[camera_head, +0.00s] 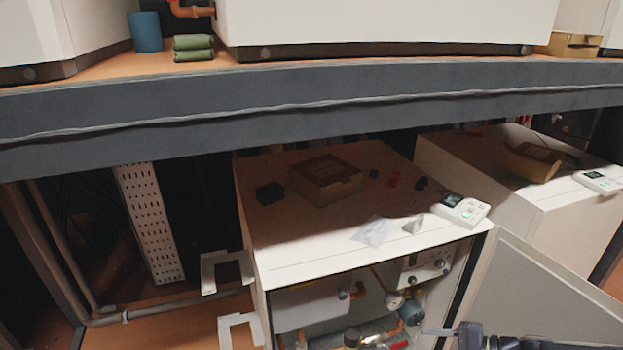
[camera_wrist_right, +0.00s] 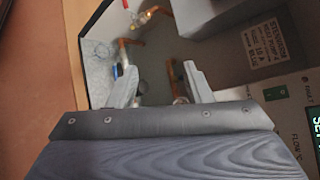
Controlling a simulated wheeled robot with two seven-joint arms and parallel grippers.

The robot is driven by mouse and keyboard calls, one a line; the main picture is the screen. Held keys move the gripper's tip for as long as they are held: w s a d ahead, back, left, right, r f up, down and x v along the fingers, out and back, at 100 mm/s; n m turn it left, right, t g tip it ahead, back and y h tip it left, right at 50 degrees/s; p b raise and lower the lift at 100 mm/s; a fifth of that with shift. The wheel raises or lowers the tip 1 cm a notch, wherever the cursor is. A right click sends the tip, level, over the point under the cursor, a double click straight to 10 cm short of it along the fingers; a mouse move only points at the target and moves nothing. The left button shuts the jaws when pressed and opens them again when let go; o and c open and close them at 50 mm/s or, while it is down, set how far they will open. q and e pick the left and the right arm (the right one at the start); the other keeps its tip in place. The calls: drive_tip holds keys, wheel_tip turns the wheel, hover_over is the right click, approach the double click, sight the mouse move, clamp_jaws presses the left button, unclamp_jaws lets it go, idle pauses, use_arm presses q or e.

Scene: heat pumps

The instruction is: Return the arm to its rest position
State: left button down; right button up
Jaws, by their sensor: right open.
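My right gripper (camera_wrist_right: 160,86) is open in the wrist view, its two pale fingers apart with nothing held between them. Beyond the fingers is the inside of an open heat pump, with copper pipes (camera_wrist_right: 130,43) and a grey box. In the head view, my dark right arm (camera_head: 485,338) shows at the bottom right edge, in front of the open white heat pump (camera_head: 330,235). A grey finger points left, near the gauges and pipes. My left gripper does not show in either view.
The open door (camera_head: 545,295) stands right of the unit. On its top are a cardboard box (camera_head: 326,180), a dark block (camera_head: 270,193) and a white controller (camera_head: 461,210). A dark beam (camera_head: 300,100) crosses above. Two white brackets (camera_head: 228,272) are at the left.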

drive_tip(key=s+a+r+n+g+h+p, duration=0.1)
drive_tip(key=s+a+r+n+h+p, duration=0.2)
drive_tip(key=r, duration=0.6)
drive_tip(key=s+a+r+n+g+p, duration=0.2)
drive_tip(key=s+r+p, duration=0.2)
drive_tip(key=r, duration=0.5)
drive_tip(key=s+a+r+n+g+h+p, duration=0.1)
drive_tip(key=s+a+r+n+h+p, duration=0.2)
drive_tip(key=r, duration=0.6)
use_arm(q)
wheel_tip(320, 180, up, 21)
drive_tip(key=p, duration=0.8)
drive_tip(key=shift+p, duration=0.4)
use_arm(e)
drive_tip(key=s+a+r+n+t+h, duration=0.1)
drive_tip(key=s+r+n+t, duration=0.1)
drive_tip(key=s+r, duration=0.9)
drive_tip(key=shift+s+a+r+n+t+h, duration=0.15)
drive_tip(key=shift+a+r+n+t+h, duration=0.25)
drive_tip(key=shift+r+n, duration=0.15)
